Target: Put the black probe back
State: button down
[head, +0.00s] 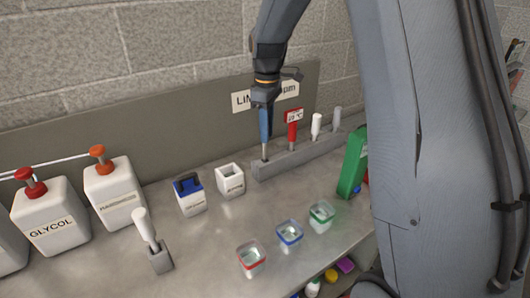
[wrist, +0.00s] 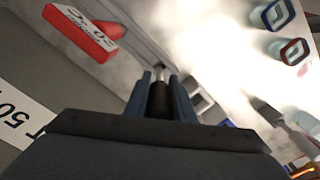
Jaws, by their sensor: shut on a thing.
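My gripper (head: 265,125) points down over the left end of the long grey rack (head: 300,157) and is shut on the black probe. In the wrist view the probe's dark handle (wrist: 161,100) sits between the two blue-grey fingers. In the head view the fingers hide the handle, and only its thin metal shaft (head: 264,151) shows below them. The shaft is about upright and its lower end meets the rack's left end; I cannot tell how deep it sits. A red probe with a display (head: 293,118), a white probe (head: 316,125) and a grey probe (head: 336,119) stand in the rack to the right.
A white open cup (head: 231,181) and a blue-topped container (head: 189,195) stand left of the rack. A white-handled tool (head: 146,228) stands in a small grey holder. Red-, blue- and green-rimmed cups (head: 289,234) are in front. A green box (head: 353,163) stands at the right.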

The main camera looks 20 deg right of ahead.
notch_tip(320, 180, down, 6)
jog(key=p, duration=0.1)
jog(key=shift+f, duration=0.25)
jog(key=shift+f, duration=0.1)
jog(key=c, duration=1.5)
grip_release()
notch_tip(320, 180, up, 11)
jog(key=b, duration=0.2)
jog(key=shift+b, duration=0.4)
jog(key=shift+r, duration=0.45)
jog(key=shift+s, duration=0.3)
jog(key=s+f+m, duration=0.3)
jog(key=s, duration=0.5)
jog(key=s+f+m, duration=0.4)
jog(key=s, duration=0.4)
jog(key=s+f+m+t, duration=0.1)
jog(key=s+f+m, duration=0.2)
jog(key=s, duration=0.5)
jog(key=shift+s+a+f+m, duration=0.1)
jog(key=shift+a+f+m, duration=0.1)
jog(key=shift+f, duration=0.15)
jog(key=shift+s+a+f+m, duration=0.1)
jog(key=shift+f+m, duration=0.1)
jog(key=shift+f, duration=0.1)
